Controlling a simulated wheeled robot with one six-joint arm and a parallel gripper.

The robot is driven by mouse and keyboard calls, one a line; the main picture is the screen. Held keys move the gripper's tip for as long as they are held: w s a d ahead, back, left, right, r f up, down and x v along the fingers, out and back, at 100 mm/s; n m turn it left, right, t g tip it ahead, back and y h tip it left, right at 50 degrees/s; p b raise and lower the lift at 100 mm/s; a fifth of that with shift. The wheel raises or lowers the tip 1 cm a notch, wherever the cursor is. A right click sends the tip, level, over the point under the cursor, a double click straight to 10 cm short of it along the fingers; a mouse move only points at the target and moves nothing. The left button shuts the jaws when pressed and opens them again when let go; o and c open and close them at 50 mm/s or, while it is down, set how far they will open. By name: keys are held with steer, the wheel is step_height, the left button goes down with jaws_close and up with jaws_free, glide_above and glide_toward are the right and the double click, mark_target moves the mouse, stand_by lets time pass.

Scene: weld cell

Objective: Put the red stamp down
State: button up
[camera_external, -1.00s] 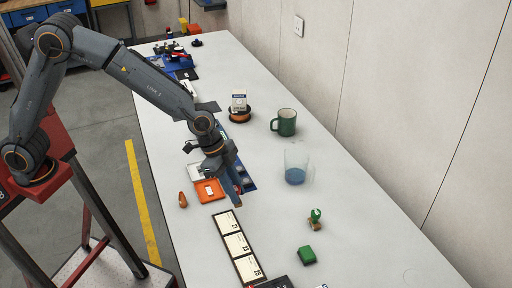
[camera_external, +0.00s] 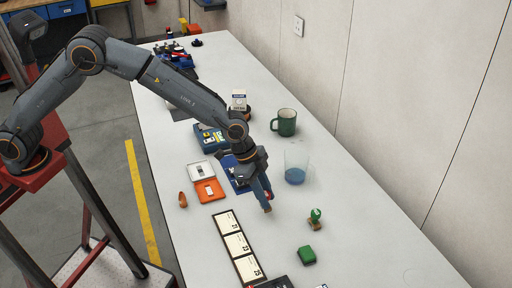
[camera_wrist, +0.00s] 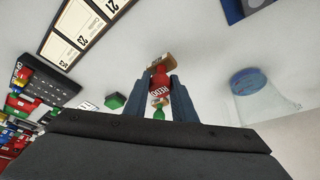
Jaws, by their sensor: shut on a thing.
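My gripper (camera_external: 265,200) is shut on the red stamp (camera_wrist: 160,80). In the wrist view the stamp sits between my two blue-grey fingers, its red body with white letters showing and its tan wooden end beyond the fingertips. In the outside view my fingers mostly hide the stamp. My gripper is over the white table (camera_external: 340,235), left of the clear cup and up-left of the green stamp (camera_external: 315,218); whether the stamp touches the table I cannot tell.
A green block (camera_external: 306,255) lies near the front.

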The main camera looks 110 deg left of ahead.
steer(key=shift+f+p, duration=0.45)
steer(key=shift+f, duration=1.15)
steer(key=shift+f, duration=0.15)
steer(key=o, duration=1)
steer(key=shift+r, duration=0.3)
steer(key=b+v, duration=0.3)
steer(key=v, duration=0.8)
steer(key=shift+s+r+b, duration=0.15)
steer(key=shift+r+b, duration=0.2)
